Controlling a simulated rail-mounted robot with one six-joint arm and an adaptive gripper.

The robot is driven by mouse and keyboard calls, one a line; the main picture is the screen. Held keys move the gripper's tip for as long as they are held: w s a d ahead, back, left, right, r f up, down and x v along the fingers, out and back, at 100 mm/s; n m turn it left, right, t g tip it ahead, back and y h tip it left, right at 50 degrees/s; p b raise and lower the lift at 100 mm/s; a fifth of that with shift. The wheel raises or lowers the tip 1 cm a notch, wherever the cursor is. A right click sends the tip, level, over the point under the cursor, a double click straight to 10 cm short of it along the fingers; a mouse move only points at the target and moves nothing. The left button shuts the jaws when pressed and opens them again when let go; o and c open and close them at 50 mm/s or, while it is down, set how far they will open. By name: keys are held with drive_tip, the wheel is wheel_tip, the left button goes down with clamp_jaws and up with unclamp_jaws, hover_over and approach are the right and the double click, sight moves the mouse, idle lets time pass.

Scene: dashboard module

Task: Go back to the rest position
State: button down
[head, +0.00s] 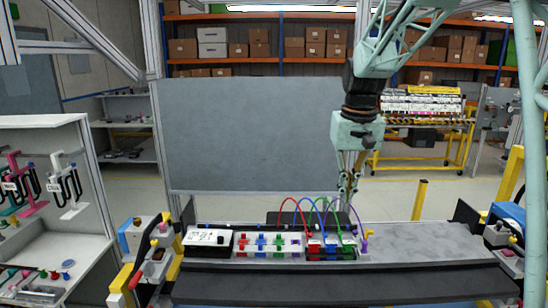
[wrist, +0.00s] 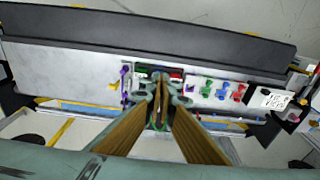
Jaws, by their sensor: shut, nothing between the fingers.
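My gripper (head: 348,198) hangs from the arm above the right part of the dashboard module, fingers pointing down. It is shut and holds nothing. In the wrist view the closed gripper (wrist: 159,82) covers part of the module and of the cables. The dashboard module (head: 235,257) lies on the bench and carries blue, red and green connectors (head: 262,246). Arched red, blue and green cables (head: 321,205) rise from its right part, just below and beside the fingers. Whether the fingers touch a cable cannot be told. A purple connector (head: 365,241) stands at the right end.
A white box (head: 208,238) sits at the module's left end. The grey worktop on the right (head: 425,243) is bare. A grey panel (head: 250,135) stands behind the bench. A white rack with hooks (head: 60,195) is at the left. Yellow posts (head: 419,200) stand at the right.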

drive_tip(key=s+r+t+b, duration=0.1)
drive_tip(key=s+r+b, duration=0.1)
drive_tip(key=s, duration=1)
drive_tip(key=s+r+b, duration=0.2)
drive_tip(key=s+b, duration=0.1)
drive_tip(key=s, duration=0.9)
drive_tip(key=s+f+b, duration=0.2)
drive_tip(key=s+f, duration=0.2)
drive_tip(key=s, duration=0.7)
drive_tip(key=s+f+t+b, duration=0.1)
drive_tip(key=s+f, duration=0.3)
drive_tip(key=s, duration=0.7)
drive_tip(key=shift+s+t+b, duration=0.3)
drive_tip(key=shift+b, duration=0.5)
